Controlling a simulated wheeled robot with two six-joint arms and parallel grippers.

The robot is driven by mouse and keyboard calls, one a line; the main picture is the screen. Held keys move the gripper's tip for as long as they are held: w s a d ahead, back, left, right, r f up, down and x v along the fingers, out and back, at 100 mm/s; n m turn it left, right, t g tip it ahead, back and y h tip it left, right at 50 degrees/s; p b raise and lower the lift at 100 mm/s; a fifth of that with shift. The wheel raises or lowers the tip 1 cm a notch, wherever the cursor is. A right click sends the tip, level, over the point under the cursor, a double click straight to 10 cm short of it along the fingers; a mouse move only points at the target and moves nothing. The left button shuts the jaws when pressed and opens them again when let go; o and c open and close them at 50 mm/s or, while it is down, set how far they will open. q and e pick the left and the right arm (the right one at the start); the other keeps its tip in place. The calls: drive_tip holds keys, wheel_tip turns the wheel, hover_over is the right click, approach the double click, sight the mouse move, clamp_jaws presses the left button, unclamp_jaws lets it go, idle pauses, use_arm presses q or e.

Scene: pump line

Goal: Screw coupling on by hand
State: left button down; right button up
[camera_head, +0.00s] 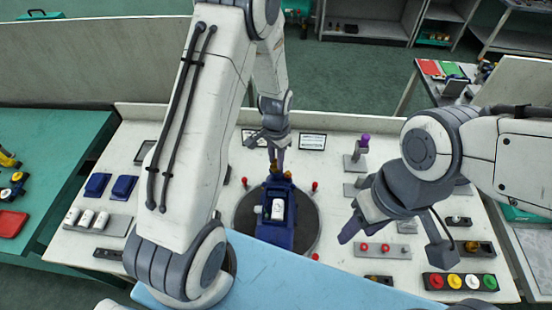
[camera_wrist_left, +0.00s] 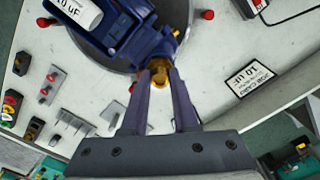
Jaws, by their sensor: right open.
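The blue pump (camera_head: 275,235) sits on a dark round plate (camera_head: 243,215), with a white cylinder marked 10 uF (camera_head: 277,209) on top. In the left wrist view the pump (camera_wrist_left: 130,38) is at the top. A brass coupling (camera_wrist_left: 158,88) is at the pump's near end, between the fingertips of my left gripper (camera_wrist_left: 158,78). Both fingers appear to touch its sides. In the head view my left gripper (camera_head: 275,152) points down at the pump's far end. Whether the coupling is threaded on is hidden. My right gripper (camera_head: 397,240) is open and empty, right of the pump.
Red knobs (camera_head: 315,186) stand around the round plate. A strip of coloured buttons (camera_head: 460,282) lies front right. Blue blocks (camera_head: 97,184) and white cylinders (camera_head: 87,217) are at left. A purple-topped post (camera_head: 363,143) stands behind my right gripper.

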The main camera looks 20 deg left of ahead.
use_arm(q)
drive_tip(key=shift+m, duration=1.7)
drive_tip(key=m, duration=0.3)
drive_tip(key=shift+m, duration=0.3)
drive_tip(key=shift+m, duration=1.6)
drive_tip(key=m, duration=0.3)
drive_tip(key=shift+m, duration=0.3)
